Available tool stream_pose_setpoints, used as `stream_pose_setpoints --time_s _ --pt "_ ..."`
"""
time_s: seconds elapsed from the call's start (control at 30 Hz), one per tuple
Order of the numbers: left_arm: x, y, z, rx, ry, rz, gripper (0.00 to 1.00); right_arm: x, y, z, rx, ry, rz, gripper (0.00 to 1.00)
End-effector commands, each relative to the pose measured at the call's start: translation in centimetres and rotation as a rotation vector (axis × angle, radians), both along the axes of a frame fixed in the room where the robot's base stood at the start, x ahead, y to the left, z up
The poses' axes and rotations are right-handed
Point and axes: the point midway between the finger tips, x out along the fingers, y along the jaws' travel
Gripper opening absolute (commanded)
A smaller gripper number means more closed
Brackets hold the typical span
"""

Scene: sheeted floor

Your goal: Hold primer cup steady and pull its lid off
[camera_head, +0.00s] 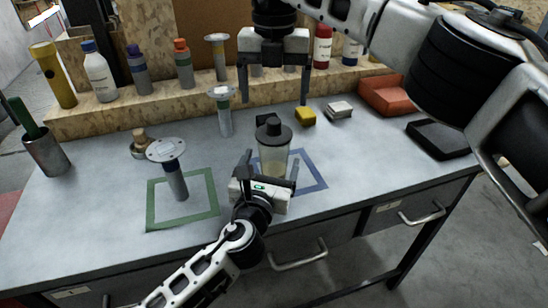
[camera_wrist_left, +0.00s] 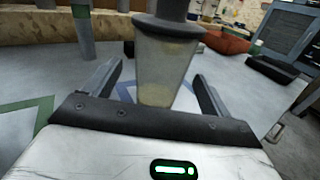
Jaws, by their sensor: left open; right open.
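The primer cup (camera_head: 273,160) is a clear cup with pale contents, upright at the left part of the blue square outline (camera_head: 312,172). Its dark lid (camera_head: 273,132) with a raised knob sits on top. My left gripper (camera_head: 268,167) is open, low at the near side of the cup. In the left wrist view the cup (camera_wrist_left: 165,68) stands between the spread fingers (camera_wrist_left: 160,85), with no clear contact visible. My right gripper (camera_head: 274,88) is open and empty, pointing down above and behind the lid.
A green square outline (camera_head: 150,205) with an upright disc-topped tool (camera_head: 176,180) lies left. Another such tool (camera_head: 225,118) stands behind. A yellow block (camera_head: 305,116), red tray (camera_head: 388,96) and black tray (camera_head: 440,138) are right. Bottles line the back ledge (camera_head: 150,105). The front left table (camera_head: 80,235) is clear.

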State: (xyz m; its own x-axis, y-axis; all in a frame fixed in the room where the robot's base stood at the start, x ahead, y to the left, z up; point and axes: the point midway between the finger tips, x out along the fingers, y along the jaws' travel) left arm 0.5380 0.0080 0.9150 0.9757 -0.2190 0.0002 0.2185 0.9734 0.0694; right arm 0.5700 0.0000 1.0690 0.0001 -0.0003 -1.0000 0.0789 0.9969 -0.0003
Motion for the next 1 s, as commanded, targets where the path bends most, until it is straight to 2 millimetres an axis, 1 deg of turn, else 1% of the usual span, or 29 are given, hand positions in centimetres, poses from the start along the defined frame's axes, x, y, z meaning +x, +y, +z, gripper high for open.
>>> stream_pose_setpoints --time_s 0.03,0.1,0.2,0.33,0.57,0.6,0.67,0.7,0.77,0.8,0.83,0.87,1.0 --pt "0.8 -0.2 0.1 -0.001 -0.001 0.001 0.84 0.0 0.0 0.0 0.0 0.0 0.0 0.86" --pt "1.6 -0.4 0.1 -0.001 -0.001 0.0 0.84 0.0 0.0 0.0 0.0 0.0 0.0 0.86" --pt "2.3 -0.6 0.0 -0.002 0.0 0.0 0.84 0.0 0.0 0.0 0.0 0.0 0.0 0.86" --pt "2.8 -0.6 0.0 -0.001 0.0 0.0 0.84 0.0 0.0 0.0 0.0 0.0 0.001 0.86" --pt "2.8 -0.7 0.0 -0.002 0.0 0.0 0.84 0.0 0.0 0.0 0.0 0.0 0.0 0.86" --pt "2.8 -0.7 0.0 -0.002 0.0 0.0 0.78 0.0 0.0 0.0 0.0 0.0 0.0 0.86" --pt "2.8 -0.7 0.0 -0.002 0.0 0.0 0.61 0.0 0.0 0.0 0.0 0.0 0.001 0.86" --pt "2.8 -0.6 0.0 -0.002 0.0 0.0 0.5 0.0 0.0 0.0 0.0 0.0 0.001 0.86" --pt "2.8 -0.6 0.0 -0.002 0.0 0.0 0.34 0.0 0.0 0.0 0.0 0.0 0.001 0.86" --pt "2.8 -0.6 0.0 -0.002 0.0 0.0 0.22 0.0 0.0 0.0 0.0 0.0 0.0 0.86" --pt "2.8 -0.6 0.0 -0.002 0.0 0.0 0.17 0.0 0.0 0.0 0.0 0.0 0.0 0.86" --pt "2.8 -0.6 0.0 -0.002 0.0 0.0 0.17 0.0 0.0 0.0 0.0 0.0 0.001 0.94" --pt "2.8 -0.6 0.0 -0.002 0.001 0.0 0.17 -0.1 -0.1 0.7 0.007 -0.019 0.055 0.94"
